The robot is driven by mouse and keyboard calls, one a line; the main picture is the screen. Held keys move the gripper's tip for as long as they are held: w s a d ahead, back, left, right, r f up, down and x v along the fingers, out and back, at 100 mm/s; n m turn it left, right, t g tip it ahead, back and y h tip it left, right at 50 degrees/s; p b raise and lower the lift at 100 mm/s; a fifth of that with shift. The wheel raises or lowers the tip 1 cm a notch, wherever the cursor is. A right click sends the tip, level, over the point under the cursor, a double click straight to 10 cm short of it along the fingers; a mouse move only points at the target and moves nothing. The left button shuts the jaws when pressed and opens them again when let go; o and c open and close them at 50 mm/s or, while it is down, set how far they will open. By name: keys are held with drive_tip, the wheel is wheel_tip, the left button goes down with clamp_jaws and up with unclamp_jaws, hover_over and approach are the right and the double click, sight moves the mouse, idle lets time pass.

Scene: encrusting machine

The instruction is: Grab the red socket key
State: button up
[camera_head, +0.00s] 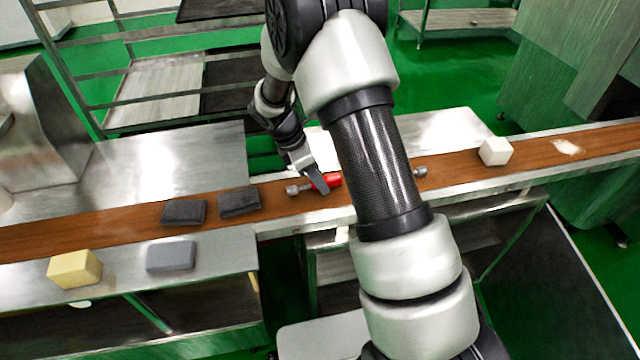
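The red socket key (333,180) lies across the brown conveyor belt near the middle of the view. It has a red middle and grey metal ends; its left end shows beside my gripper, and what looks like its right end shows past my arm. My arm hides much of its length. My gripper (318,184) is down at the red part, with a grey finger in front of it. The finger overlaps the key in the picture, but I cannot tell whether the fingers are closed on it.
Two dark grey pads (239,202) lie on the belt (60,227) to the left. A yellow block (75,269) and a grey block (171,256) sit on the near metal ledge. A white cube (494,151) stands on the belt at right. Metal racks (160,85) stand behind.

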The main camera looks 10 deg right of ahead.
clamp_jaws()
drive_tip(key=shift+r, duration=0.1)
